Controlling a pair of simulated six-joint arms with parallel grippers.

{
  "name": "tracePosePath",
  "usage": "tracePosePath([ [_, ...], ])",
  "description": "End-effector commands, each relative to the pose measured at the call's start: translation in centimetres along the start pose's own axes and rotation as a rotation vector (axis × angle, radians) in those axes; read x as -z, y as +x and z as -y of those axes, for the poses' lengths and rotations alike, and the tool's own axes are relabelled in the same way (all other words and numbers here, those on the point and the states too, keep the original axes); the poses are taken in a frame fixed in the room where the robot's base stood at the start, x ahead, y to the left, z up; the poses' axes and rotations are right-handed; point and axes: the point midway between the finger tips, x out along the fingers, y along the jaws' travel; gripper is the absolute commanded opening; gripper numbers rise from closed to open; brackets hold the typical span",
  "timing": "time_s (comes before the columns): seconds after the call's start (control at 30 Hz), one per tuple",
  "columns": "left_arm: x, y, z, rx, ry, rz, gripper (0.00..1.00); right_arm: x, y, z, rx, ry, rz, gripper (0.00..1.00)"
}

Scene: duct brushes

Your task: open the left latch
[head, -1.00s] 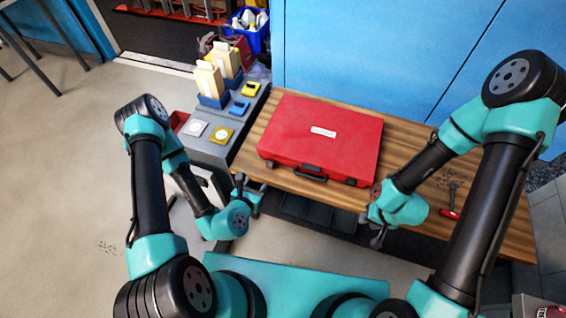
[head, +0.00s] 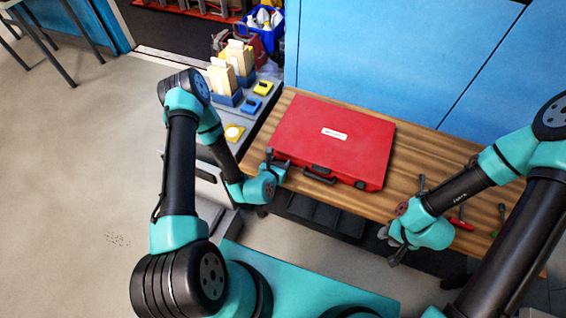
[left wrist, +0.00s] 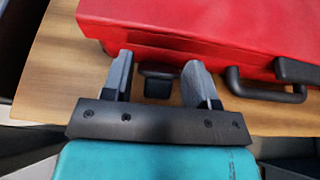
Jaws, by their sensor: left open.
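A closed red case (head: 334,140) with a white label lies on the wooden bench, its black handle (head: 319,177) facing me. In the left wrist view, the left latch (left wrist: 154,84) is a small black block on the case's front edge. It shows between the two grey fingers of my left gripper (left wrist: 158,78), which is open. I cannot tell whether the fingers touch the latch. In the head view my left gripper (head: 277,160) is at the case's front left corner and hides that latch. My right gripper (head: 393,248) is at the bench's front edge, apart from the case; its jaws are unclear.
The wooden bench (head: 408,165) has bare room right of the case. A red-handled tool (head: 460,222) lies near my right arm. Left of the case, a grey cart holds wooden blocks in blue holders (head: 226,97) and small yellow and blue items (head: 251,105). Blue cabinets stand behind.

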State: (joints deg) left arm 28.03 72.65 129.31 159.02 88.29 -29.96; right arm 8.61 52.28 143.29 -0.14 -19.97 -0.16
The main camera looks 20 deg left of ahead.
Motion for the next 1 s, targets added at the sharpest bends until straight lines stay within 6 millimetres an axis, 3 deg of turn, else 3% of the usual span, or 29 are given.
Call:
tracePosePath([
  [0.27,0.0,0.16,-0.07,-0.001,0.0,0.0,0.53,0.0,0.0,0.0,0.0,0.0,0.0,0.36],
  [0.63,0.0,0.15,-0.06,-0.001,0.0,0.0,0.21,0.0,0.0,0.0,0.0,0.0,0.0,0.36],
  [1.0,0.74,-0.01,-0.06,-0.002,0.0,0.124,0.21,0.0,0.0,0.0,0.0,0.0,0.0,0.36],
])
